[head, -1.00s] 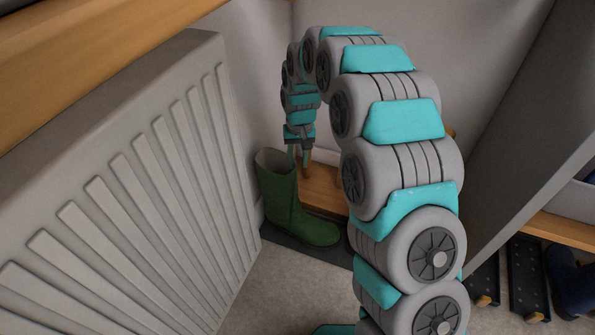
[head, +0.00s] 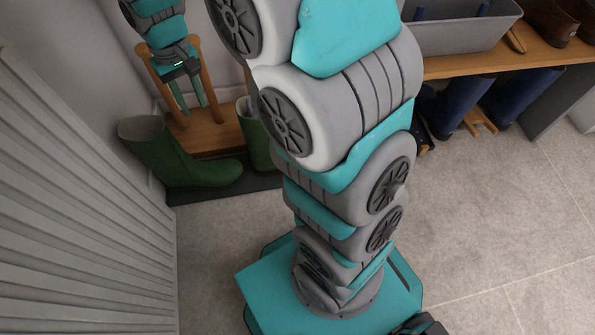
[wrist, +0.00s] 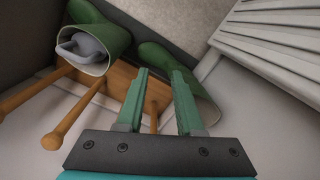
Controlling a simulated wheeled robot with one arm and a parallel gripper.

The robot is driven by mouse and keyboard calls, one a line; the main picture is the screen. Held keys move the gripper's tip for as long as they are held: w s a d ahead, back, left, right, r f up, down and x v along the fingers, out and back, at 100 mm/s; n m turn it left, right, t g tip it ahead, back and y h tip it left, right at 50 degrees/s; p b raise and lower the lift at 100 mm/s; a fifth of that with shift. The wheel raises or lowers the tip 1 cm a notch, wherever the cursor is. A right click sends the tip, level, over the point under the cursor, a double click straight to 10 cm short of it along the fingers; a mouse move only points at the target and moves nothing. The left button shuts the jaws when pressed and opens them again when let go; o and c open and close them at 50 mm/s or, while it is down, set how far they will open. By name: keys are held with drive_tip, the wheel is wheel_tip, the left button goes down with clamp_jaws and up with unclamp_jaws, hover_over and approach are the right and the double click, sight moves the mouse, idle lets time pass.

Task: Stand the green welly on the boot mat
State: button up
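A wooden rack (head: 210,137) with upright pegs stands behind the wellies against the wall. A ribbed radiator (head: 80,220) borders the left. A bench (head: 480,62) at right bears a grey bin (head: 460,32), with dark blue boots (head: 455,100) below. The floor at right is clear.

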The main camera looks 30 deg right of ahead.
drive_tip(key=s+d+r, duration=0.1)
drive_tip(key=s+d, duration=0.3)
drive_tip(key=s, duration=1)
drive_tip(key=s+d+r+m+g, duration=0.1)
drive_tip(key=s+d, duration=0.4)
drive_tip(key=s, duration=1)
drive_tip(key=shift+r, duration=0.5)
drive_tip(key=shift+w+d+m, duration=0.1)
drive_tip(key=shift+d+m, duration=0.1)
drive_tip(key=shift+m, duration=0.1)
